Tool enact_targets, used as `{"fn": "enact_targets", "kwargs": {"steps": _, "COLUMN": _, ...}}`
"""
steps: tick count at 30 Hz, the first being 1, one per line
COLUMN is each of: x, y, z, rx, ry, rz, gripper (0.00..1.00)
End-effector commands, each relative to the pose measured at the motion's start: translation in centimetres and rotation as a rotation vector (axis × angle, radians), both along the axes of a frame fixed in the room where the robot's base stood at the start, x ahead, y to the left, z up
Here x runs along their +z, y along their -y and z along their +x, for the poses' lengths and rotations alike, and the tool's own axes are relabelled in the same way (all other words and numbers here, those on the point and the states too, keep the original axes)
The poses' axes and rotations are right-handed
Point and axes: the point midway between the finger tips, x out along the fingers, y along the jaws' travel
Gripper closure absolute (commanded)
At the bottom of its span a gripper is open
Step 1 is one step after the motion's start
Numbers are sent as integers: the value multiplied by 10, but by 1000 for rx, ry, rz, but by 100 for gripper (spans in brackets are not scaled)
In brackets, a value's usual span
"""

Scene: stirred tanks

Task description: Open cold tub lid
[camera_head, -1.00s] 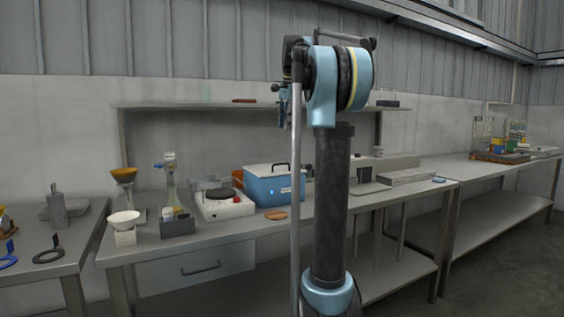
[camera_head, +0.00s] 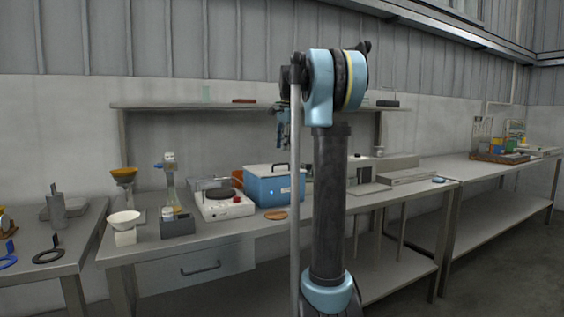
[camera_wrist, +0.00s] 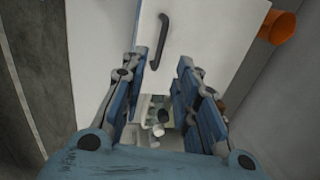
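The cold tub (camera_head: 268,190) is a blue box on the middle bench, with its pale lid (camera_head: 262,170) down. A dark handle (camera_head: 280,165) stands on the lid, partly behind my arm. My gripper (camera_head: 283,146) hangs above the tub in the head view, fingers downward and small there.
A white hotplate (camera_head: 226,208) stands left of the tub, and a brown disc (camera_head: 275,215) lies in front. A grey holder (camera_head: 177,226) and a white funnel (camera_head: 124,220) are further left. A shelf (camera_head: 220,107) runs behind. An orange round thing (camera_wrist: 280,25) shows beside the lid.

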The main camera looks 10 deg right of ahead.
Motion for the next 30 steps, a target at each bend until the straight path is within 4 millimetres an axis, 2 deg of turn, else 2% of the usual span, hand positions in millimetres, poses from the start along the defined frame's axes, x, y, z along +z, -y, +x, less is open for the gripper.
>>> {"fn": "enact_targets", "kwargs": {"steps": 6, "x": -37, "y": -2, "z": 7, "rx": 1, "ry": 0, "rz": 0, "gripper": 72}}
{"fn": "enact_targets", "kwargs": {"steps": 12, "x": -59, "y": -4, "z": 11, "rx": 1, "ry": 0, "rz": 0, "gripper": 72}}
{"fn": "enact_targets", "kwargs": {"steps": 18, "x": -67, "y": -4, "z": 12, "rx": 1, "ry": 0, "rz": 0, "gripper": 72}}
{"fn": "enact_targets", "kwargs": {"steps": 25, "x": -68, "y": -4, "z": 13, "rx": 1, "ry": 0, "rz": 0, "gripper": 72}}
{"fn": "enact_targets", "kwargs": {"steps": 26, "x": -68, "y": -4, "z": 13, "rx": 1, "ry": 0, "rz": 0, "gripper": 74}}
{"fn": "enact_targets", "kwargs": {"steps": 29, "x": -68, "y": -4, "z": 13, "rx": 1, "ry": 0, "rz": 0, "gripper": 97}}
{"fn": "enact_targets", "kwargs": {"steps": 30, "x": -68, "y": -4, "z": 13, "rx": 1, "ry": 0, "rz": 0, "gripper": 100}}
